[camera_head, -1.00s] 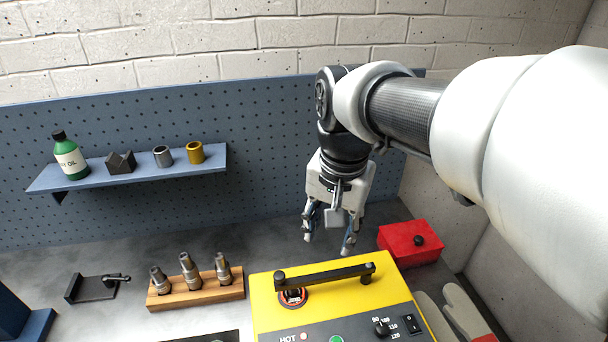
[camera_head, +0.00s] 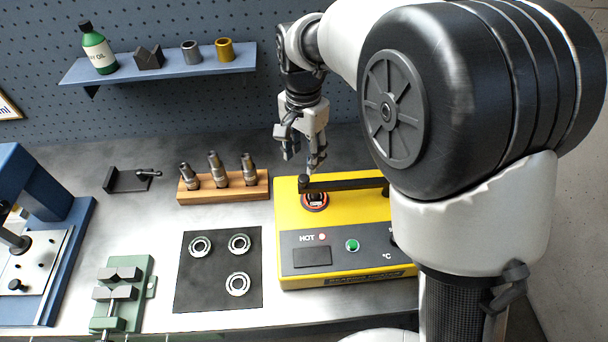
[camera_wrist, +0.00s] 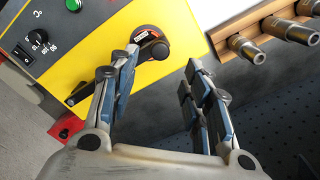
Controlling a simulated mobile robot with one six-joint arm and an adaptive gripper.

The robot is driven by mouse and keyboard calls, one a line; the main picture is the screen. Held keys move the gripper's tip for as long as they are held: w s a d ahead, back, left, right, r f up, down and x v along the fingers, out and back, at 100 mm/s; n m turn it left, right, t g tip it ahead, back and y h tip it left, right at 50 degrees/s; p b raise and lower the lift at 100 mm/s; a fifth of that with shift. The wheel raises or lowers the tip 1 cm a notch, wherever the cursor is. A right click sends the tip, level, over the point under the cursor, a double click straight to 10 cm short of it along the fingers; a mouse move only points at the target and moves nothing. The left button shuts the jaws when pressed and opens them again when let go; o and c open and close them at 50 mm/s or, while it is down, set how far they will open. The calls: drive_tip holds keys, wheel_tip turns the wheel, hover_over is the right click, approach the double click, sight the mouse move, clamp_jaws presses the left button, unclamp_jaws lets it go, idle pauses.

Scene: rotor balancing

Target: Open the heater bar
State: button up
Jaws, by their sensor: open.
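The yellow induction heater (camera_head: 287,225) stands on the bench with a grey control panel on its front. The black heater bar (camera_head: 345,184) lies across its top, over a round port with an orange-red ring (camera_head: 315,200). My arm hides the bar's right part in the head view. My gripper (camera_head: 302,164) is open and empty, pointing down just behind and above the bar's left end. In the wrist view, the bar (camera_wrist: 98,88) runs partly behind the left finger, its round end post close to that fingertip. My open gripper (camera_wrist: 162,60) appears apart from the bar.
A wooden block (camera_head: 222,190) with several metal collets stands left of the heater. A dark mat (camera_head: 215,285) with three rings, a green vise (camera_head: 122,290) and a blue press (camera_head: 45,200) lie further left. A shelf (camera_head: 160,72) hangs behind.

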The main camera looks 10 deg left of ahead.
sight(304, 178)
wheel_tip(304, 178, down, 8)
drive_tip(key=shift+r+b, duration=0.15)
drive_tip(key=shift+b, duration=0.6)
drive_tip(key=shift+c, duration=0.3)
clamp_jaws()
